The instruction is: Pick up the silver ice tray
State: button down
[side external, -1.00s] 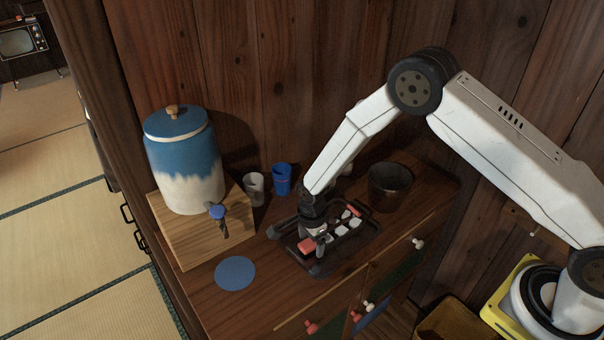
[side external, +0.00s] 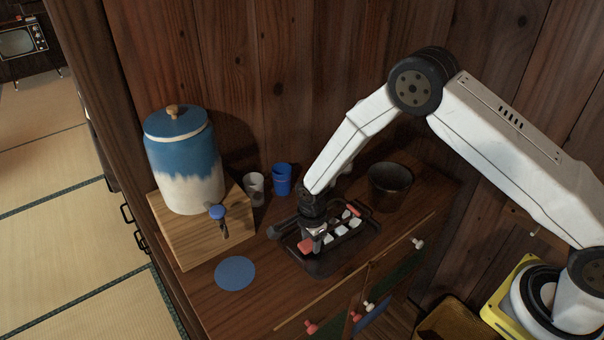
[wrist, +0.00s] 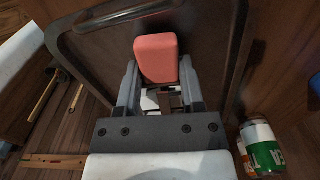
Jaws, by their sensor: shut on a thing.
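The silver ice tray (side external: 341,231) holds white cubes and has red ends. It lies in a dark serving tray (side external: 322,268) on the wooden cabinet top. My gripper (side external: 312,240) is low at its near left end, shut on it just beside the red end. In the wrist view, the red end (wrist: 156,58) stands between and beyond the fingertips of my gripper (wrist: 160,84), with a little of the white and silver body below it. My gripper hides part of the ice tray in the side view.
A dark bowl (side external: 390,187) stands right of the serving tray. A blue cup (side external: 282,180) and a grey cup (side external: 255,189) stand behind left. A blue-and-white dispenser (side external: 184,162) sits on a wooden block (side external: 184,240). A blue coaster (side external: 235,273) lies in front.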

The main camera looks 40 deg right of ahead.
jog(key=shift+r, duration=0.2)
jog(key=shift+r, duration=0.9)
jog(key=s+d+r, duration=0.2)
jog(key=s+r, duration=0.8)
jog(key=s, duration=0.3)
jog(key=shift+s+d+r, duration=0.25)
jog(key=shift+s+r, duration=0.15)
